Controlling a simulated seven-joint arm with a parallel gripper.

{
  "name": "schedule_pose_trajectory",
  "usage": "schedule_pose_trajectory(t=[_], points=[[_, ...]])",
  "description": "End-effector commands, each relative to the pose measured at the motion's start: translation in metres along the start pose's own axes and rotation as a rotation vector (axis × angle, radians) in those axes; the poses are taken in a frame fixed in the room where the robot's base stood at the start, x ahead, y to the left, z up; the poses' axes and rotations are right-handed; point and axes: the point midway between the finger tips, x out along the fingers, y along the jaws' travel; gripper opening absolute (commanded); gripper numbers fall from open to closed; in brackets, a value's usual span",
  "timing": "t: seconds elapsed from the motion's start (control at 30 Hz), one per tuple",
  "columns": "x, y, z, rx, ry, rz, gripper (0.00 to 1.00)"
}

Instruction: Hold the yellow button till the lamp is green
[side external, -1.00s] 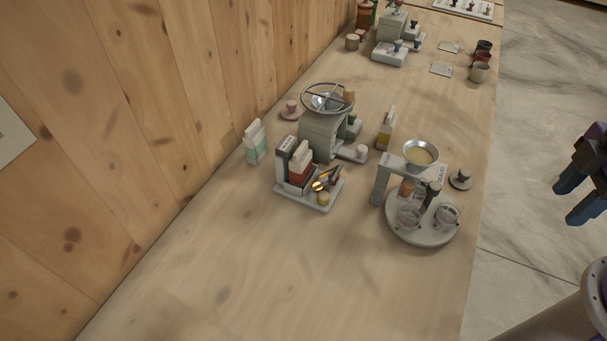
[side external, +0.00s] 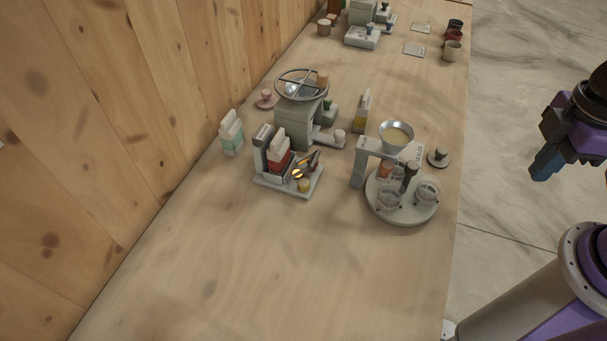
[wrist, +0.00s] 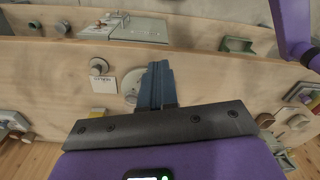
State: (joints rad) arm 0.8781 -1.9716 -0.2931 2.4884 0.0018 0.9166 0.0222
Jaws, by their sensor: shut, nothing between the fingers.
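The yellow button (side external: 304,185) is a small round cap at the front corner of a pale base plate (side external: 272,182) in the side external view. Just behind it is a small round part glowing amber (side external: 297,174), apparently the lamp; it does not look green. My gripper (side external: 541,170) is at the right, over the floor side of the bench and well away from the button. Its blue fingers are together and empty. The fingers also show in the wrist view (wrist: 158,72), where I cannot make out the button.
A round stand with a funnel and glass cups (side external: 402,215) is between my gripper and the button's plate. A handwheel machine (side external: 297,120) and a carton (side external: 231,134) are behind the plate. The front of the wooden bench (side external: 240,270) is clear.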

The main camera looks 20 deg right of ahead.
Motion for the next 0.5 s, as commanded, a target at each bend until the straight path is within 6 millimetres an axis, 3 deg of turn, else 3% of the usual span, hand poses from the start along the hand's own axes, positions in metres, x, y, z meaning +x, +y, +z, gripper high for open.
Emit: schedule_pose_trajectory(t=[0.17,0.5], points=[[-0.004,0.008,-0.031,0.125,-0.003,0.001,0.00],[-0.012,0.029,-0.117,0.502,-0.008,0.005,0.00]])
